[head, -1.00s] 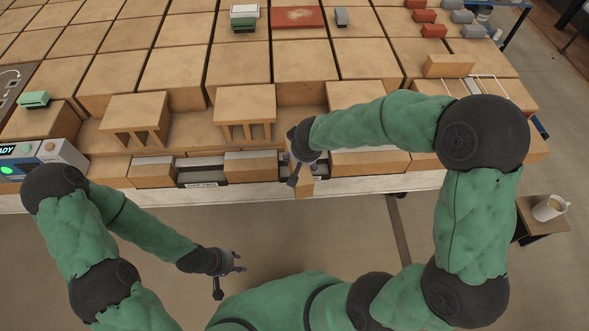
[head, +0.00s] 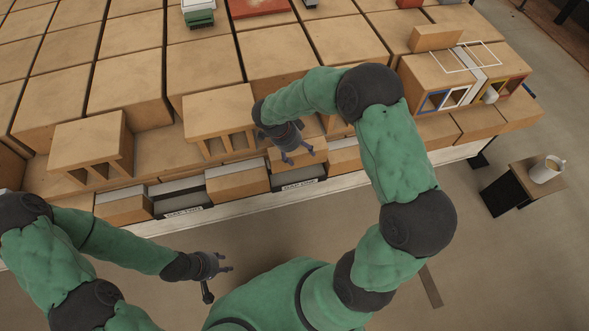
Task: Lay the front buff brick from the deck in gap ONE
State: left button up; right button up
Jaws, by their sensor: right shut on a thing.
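My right gripper (head: 298,154) is shut on a buff brick (head: 304,162) just behind and above gap ONE (head: 293,176) in the front course. The gripper hides part of the brick, so I cannot tell whether it touches anything below. Gap ONE shows as a dark slot above its white label (head: 298,185). Gap TWO (head: 182,198) is a similar slot to the left, with its own label. My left gripper (head: 217,278) is open and empty over the floor in front of the wall.
Buff bricks stand beside the gaps, with one (head: 237,181) between them. Hollow bricks (head: 88,148) and (head: 218,118) stand behind. A side table with a mug (head: 546,169) stands at the right.

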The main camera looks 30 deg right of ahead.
notch_tip(320, 180, down, 10)
jog(key=b, duration=0.2)
jog(key=shift+r+b, duration=0.15)
jog(key=shift+b, duration=0.25)
jog(key=shift+r, duration=0.1)
jog(key=o, duration=1.7)
